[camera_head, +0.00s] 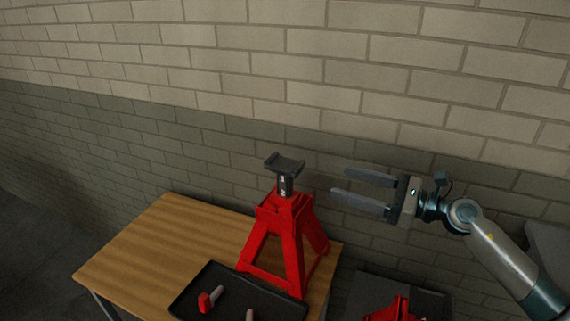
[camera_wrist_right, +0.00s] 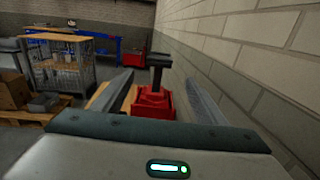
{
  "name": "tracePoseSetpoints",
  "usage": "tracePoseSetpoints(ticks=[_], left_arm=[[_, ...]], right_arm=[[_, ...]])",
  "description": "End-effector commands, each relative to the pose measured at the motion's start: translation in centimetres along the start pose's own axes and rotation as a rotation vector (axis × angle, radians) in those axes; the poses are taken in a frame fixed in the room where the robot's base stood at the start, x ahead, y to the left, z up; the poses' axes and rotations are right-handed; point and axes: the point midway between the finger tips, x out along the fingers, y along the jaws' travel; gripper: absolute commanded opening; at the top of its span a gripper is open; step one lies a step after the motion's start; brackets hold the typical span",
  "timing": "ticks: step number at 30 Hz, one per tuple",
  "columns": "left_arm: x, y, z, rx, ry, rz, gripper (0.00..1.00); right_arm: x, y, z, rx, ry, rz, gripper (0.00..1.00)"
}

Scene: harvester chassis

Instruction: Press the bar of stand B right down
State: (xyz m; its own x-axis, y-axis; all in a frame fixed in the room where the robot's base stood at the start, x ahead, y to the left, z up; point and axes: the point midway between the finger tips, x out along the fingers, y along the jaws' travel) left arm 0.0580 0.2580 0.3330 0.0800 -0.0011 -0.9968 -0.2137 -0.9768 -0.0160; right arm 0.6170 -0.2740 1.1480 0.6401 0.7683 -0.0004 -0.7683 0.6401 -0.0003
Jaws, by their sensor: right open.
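A red jack stand (camera_head: 290,237) stands upright on the wooden table. Its dark bar (camera_head: 284,185) sticks up out of the top and carries a dark saddle (camera_head: 285,163). Part of a second red stand (camera_head: 397,309) shows at the bottom right edge. I cannot read a letter on either, so I cannot tell which is stand B. My right gripper (camera_head: 352,183) is open and empty, to the right of the first stand's saddle and apart from it. In the right wrist view a red stand (camera_wrist_right: 153,103) with its raised bar shows beyond and between the open fingers. My left gripper is out of view.
A black tray (camera_head: 240,291) with small red and grey pieces (camera_head: 207,300) lies on the wooden table (camera_head: 160,247), in front of the stand. A brick wall (camera_head: 330,110) runs behind. A wire cage cart (camera_wrist_right: 62,68) and a blue bench (camera_wrist_right: 105,43) stand far off.

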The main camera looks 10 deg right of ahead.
Motion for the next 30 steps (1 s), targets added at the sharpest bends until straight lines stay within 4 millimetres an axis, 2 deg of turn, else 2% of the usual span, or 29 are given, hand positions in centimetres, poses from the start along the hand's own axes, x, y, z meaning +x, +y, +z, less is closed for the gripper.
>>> tracePoseSetpoints(ticks=[5, 11, 30], left_arm=[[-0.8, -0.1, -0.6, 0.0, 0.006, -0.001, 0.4], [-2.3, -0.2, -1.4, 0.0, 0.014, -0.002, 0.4], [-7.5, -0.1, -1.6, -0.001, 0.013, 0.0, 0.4]], right_arm=[[1.0, 0.0, 0.3, 0.002, -0.003, 0.0, 0.66], [3.6, 0.0, 0.6, 0.001, -0.003, 0.0, 0.66], [14.8, 0.1, 0.5, 0.002, -0.002, 0.001, 0.66]])
